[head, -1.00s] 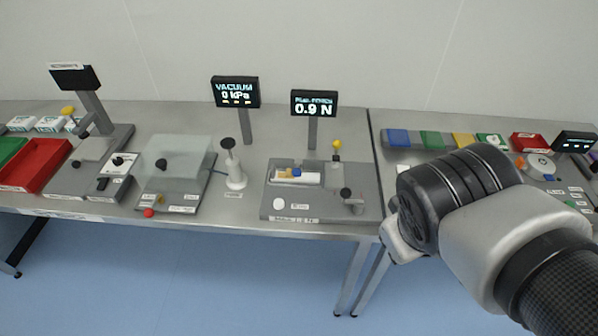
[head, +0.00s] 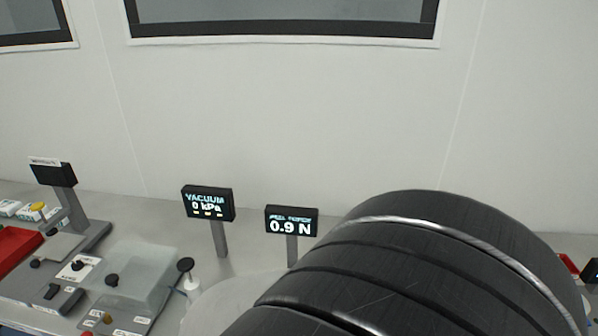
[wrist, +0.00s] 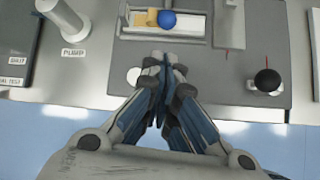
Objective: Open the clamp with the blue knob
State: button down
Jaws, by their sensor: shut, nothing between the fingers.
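The blue knob (wrist: 167,18) shows at the top of the wrist view, on a yellowish block in a pale rectangular recess of the grey fixture plate (wrist: 215,70). I cannot tell from this angle how the clamp stands. My gripper (wrist: 163,62) is shut and empty. In the picture its fingertips lie just below the recess, below the blue knob and apart from it. In the head view my arm hides the fixture and the knob.
A black knob (wrist: 267,81) stands on the plate at right. A white disc (wrist: 133,77) lies left of my fingers. The pump (wrist: 68,22) stands at left. In the head view, a force display (head: 291,222) reads 0.9 N beside a vacuum display (head: 208,204).

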jog(key=shift+s, duration=0.1)
jog(key=b+x, duration=0.4)
jog(key=x, duration=0.6)
jog(key=shift+r+p, duration=0.2)
jog(key=shift+p, duration=0.1)
jog(key=shift+r+p, duration=0.15)
jog(key=shift+p, duration=0.2)
jog(key=shift+r+g+p, duration=0.1)
jog(key=shift+g+p, duration=0.2)
jog(key=shift+p, duration=0.4)
